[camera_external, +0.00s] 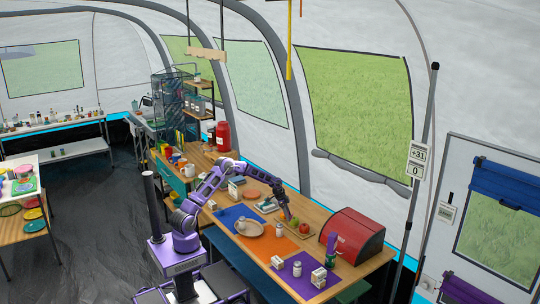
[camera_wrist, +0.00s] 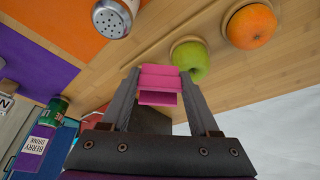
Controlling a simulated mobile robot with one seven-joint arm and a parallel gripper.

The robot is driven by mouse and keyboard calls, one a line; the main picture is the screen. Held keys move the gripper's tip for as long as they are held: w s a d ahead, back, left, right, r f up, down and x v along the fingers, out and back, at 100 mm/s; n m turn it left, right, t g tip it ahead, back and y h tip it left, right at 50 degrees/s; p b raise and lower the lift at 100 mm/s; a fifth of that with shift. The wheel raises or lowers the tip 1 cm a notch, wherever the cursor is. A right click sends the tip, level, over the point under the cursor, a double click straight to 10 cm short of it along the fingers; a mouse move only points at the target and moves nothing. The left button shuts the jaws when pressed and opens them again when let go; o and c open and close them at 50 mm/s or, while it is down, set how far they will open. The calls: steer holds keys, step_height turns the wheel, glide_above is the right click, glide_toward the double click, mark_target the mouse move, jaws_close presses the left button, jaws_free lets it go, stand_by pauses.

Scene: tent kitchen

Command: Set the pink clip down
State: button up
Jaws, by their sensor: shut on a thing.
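The pink clip (camera_wrist: 158,84) is between the two fingers of my gripper (camera_wrist: 159,76) in the wrist view. The fingers are shut on its sides, and its open, hollow end faces the camera. In the external view my gripper (camera_external: 287,216) is over the wooden table (camera_external: 320,250), close to the fruit. The clip is too small to make out there. A green apple (camera_wrist: 190,61) shows just past the clip in the wrist view. I cannot tell whether the clip touches the table.
An orange fruit (camera_wrist: 251,26) lies beside the apple. A metal-topped shaker (camera_wrist: 112,18) stands by the orange mat (camera_wrist: 60,15). A purple mat (camera_wrist: 30,62) and a berry drink carton (camera_wrist: 38,143) are to the left. A red bread box (camera_external: 352,237) stands right of my gripper.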

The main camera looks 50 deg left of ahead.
steer(key=s+d+r+m+g, duration=0.1)
steer(key=s+d+m, duration=0.25)
steer(key=d, duration=0.65)
steer(key=s+d+m+g, duration=0.1)
steer(key=s+d+m, duration=0.25)
steer(key=d, duration=0.65)
steer(key=s+d+r+m+g, duration=0.15)
steer(key=s+d, duration=0.25)
steer(key=d, duration=0.6)
steer(key=shift+m+t+h, duration=0.25)
steer(key=shift+h, duration=0.25)
steer(key=f+b, duration=0.1)
steer(key=f, duration=0.9)
steer(key=shift+a+b, duration=0.2)
steer(key=shift+b, duration=0.1)
steer(key=shift+f, duration=0.1)
steer(key=shift+f, duration=0.25)
steer(key=o, duration=1.3)
